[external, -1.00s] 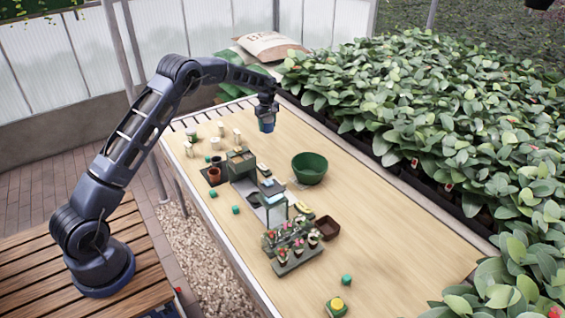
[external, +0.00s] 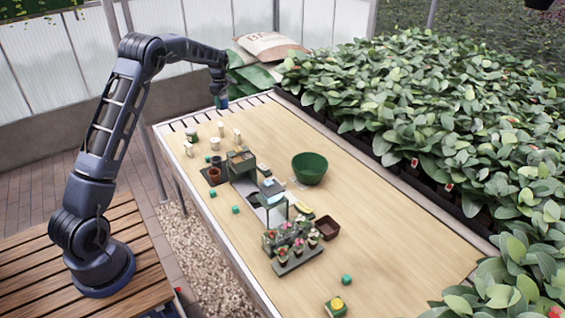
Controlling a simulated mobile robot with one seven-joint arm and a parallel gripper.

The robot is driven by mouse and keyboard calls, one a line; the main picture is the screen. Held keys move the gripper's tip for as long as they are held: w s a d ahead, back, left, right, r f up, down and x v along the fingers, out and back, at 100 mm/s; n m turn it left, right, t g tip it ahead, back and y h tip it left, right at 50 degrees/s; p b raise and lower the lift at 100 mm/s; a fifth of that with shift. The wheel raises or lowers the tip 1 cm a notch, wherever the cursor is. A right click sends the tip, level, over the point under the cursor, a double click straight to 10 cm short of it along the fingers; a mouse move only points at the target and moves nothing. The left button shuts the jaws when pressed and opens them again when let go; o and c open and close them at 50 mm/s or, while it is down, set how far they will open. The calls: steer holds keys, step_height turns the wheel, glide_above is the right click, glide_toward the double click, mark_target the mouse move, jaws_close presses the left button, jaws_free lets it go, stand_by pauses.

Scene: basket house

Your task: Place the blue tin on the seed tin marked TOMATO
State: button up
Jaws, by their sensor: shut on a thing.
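The blue tin (external: 222,102) hangs below my gripper (external: 220,95), which is shut on it. They appear over the slatted far-left end of the table, in front of the green sacks. Several pale tins or pots stand on that end: one with a green band (external: 191,134), one farther right (external: 222,128), one near the planter box (external: 237,135), one at the left edge (external: 188,150) and one between them (external: 215,143). The blue tin appears above them and apart. Their markings are too small to read, so I cannot tell which says TOMATO.
A green bowl (external: 309,168), a brown tray (external: 327,228), a flower-pot rack (external: 291,246) and small green cubes (external: 346,280) are on the table (external: 400,254). Sacks (external: 268,46) lie behind it. Dense plants (external: 450,120) line the right side. The table's right part is mostly clear.

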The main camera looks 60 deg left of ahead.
steer(key=r+n, duration=0.1)
steer(key=n, duration=0.1)
glide_above(215, 139)
step_height(215, 139, down, 20)
steer(key=shift+s+d+r, duration=0.15)
stand_by(0.3)
steer(key=o, duration=1.1)
steer(key=shift+c, duration=0.2)
step_height(215, 139, up, 12)
